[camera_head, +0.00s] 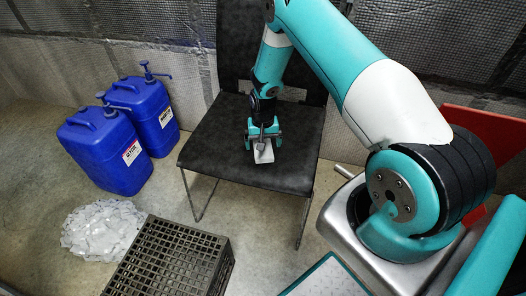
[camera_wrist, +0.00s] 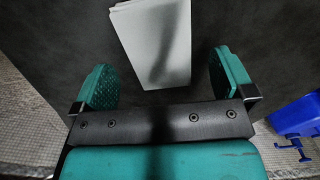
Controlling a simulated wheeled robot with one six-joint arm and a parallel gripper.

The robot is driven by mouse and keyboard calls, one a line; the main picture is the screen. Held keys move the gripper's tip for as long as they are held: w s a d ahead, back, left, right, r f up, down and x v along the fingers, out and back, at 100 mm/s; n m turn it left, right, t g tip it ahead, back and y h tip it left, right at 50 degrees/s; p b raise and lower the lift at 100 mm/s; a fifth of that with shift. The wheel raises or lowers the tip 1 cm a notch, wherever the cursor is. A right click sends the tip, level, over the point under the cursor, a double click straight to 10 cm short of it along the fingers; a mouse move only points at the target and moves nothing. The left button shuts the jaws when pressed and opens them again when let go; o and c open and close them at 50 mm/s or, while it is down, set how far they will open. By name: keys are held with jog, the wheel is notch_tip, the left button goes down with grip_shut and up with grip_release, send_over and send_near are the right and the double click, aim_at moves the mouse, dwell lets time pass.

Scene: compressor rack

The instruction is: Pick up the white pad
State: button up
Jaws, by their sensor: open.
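The white pad (camera_head: 263,153) lies on the seat of a black chair (camera_head: 215,145). In the wrist view the pad (camera_wrist: 153,45) is a pale block with a shadow across it, just beyond and between the fingers. My gripper (camera_head: 264,138) is above the pad, pointing down at it. In the wrist view my gripper (camera_wrist: 165,82) is open, with one teal finger on each side and nothing held between them. In the head view the gripper hides part of the pad. I cannot tell the exact height of the fingertips above the seat.
Two blue jugs with pumps (camera_head: 105,150) stand on the floor left of the chair. A clear bag of pale pieces (camera_head: 100,230) and a dark slatted crate (camera_head: 172,262) are in front of them. A red panel (camera_head: 490,135) is at the right. The seat around the pad is clear.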

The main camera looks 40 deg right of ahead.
notch_tip(320, 180, down, 2)
jog(key=shift+f, duration=0.1)
jog(key=c, duration=1.1)
notch_tip(320, 180, up, 20)
jog(key=p, duration=0.3)
jog(key=s+a+r+n, duration=0.3)
jog(key=s+a+n, duration=0.3)
jog(key=s+a, duration=0.3)
jog(key=r+p, duration=0.2)
jog(key=p, duration=0.3)
jog(key=r+p, duration=0.3)
jog(key=p, duration=0.3)
jog(key=s+r+p, duration=0.1)
jog(key=r+p, duration=0.2)
jog(key=p, duration=0.3)
jog(key=shift+a+r, duration=0.15)
jog(key=shift+a, duration=0.1)
